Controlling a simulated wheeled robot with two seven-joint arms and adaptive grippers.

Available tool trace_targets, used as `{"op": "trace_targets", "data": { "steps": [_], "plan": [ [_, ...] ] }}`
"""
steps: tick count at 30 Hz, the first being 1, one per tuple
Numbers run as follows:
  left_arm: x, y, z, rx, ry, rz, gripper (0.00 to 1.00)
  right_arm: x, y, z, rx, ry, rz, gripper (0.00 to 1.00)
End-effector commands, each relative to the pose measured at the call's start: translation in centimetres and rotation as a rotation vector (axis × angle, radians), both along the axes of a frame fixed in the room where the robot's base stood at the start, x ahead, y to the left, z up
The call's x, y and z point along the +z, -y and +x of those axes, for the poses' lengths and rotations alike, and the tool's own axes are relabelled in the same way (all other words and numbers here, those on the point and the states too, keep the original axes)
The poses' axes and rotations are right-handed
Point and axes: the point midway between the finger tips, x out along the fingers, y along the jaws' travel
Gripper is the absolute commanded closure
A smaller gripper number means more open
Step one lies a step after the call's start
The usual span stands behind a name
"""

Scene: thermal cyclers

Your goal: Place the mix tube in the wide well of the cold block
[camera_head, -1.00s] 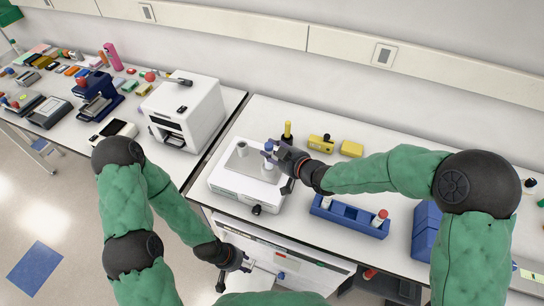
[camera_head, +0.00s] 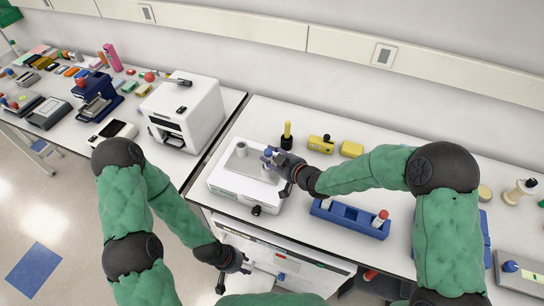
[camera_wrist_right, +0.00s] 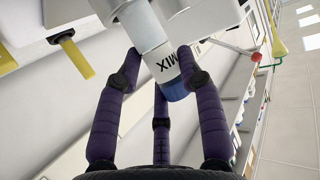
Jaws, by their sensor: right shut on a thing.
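The mix tube (camera_wrist_right: 150,35) is white with a blue cap and the letters MIX, seen in the right wrist view. My right gripper (camera_head: 270,160) is shut on it near the cap (camera_wrist_right: 177,88). In the head view the tube (camera_head: 267,153) is over the right part of a white device (camera_head: 229,184) with a grey top plate. I cannot tell whether its lower end touches the device. A long blue block (camera_head: 345,220) with wells, likely the cold block, lies at the front right. My left gripper (camera_head: 236,264) hangs low before the bench, apart from these; its fingers are unclear.
A white tube (camera_head: 326,203) and a red-capped tube (camera_head: 381,215) stand in the blue block. A white cylinder (camera_head: 242,148) stands on the device's plate. A yellow-topped pipette-like item (camera_head: 287,133) and yellow boxes (camera_head: 351,149) are behind. A white box-shaped machine (camera_head: 185,112) stands left.

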Motion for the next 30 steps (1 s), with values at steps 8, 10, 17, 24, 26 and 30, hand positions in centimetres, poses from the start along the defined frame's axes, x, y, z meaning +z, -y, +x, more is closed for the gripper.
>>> {"op": "trace_targets", "data": {
  "steps": [8, 10, 17, 24, 26, 30],
  "plan": [
    [-0.2, 0.0, 0.0, 0.000, 0.000, 0.000, 0.60, -0.2, 0.0, 0.0, 0.001, -0.001, 0.000, 0.38],
    [-0.2, 0.0, 0.0, 0.000, 0.000, 0.000, 0.60, -0.2, 0.0, 0.0, 0.001, -0.001, 0.000, 0.38],
    [0.2, 0.0, 0.0, 0.000, 0.000, 0.000, 0.60, 0.1, 0.0, 0.0, 0.001, -0.001, 0.000, 0.38],
    [0.3, 0.0, 0.0, 0.000, 0.000, 0.000, 0.60, 1.4, 1.8, -2.2, -0.002, 0.000, -0.001, 0.38],
    [0.4, 0.0, 0.0, 0.000, 0.000, 0.000, 0.60, 1.9, 2.5, -3.0, -0.003, 0.001, -0.001, 0.38],
    [0.6, 0.0, 0.0, 0.000, 0.000, 0.000, 0.60, 2.9, 4.1, -5.0, -0.003, 0.000, 0.000, 0.38]
  ]
}}
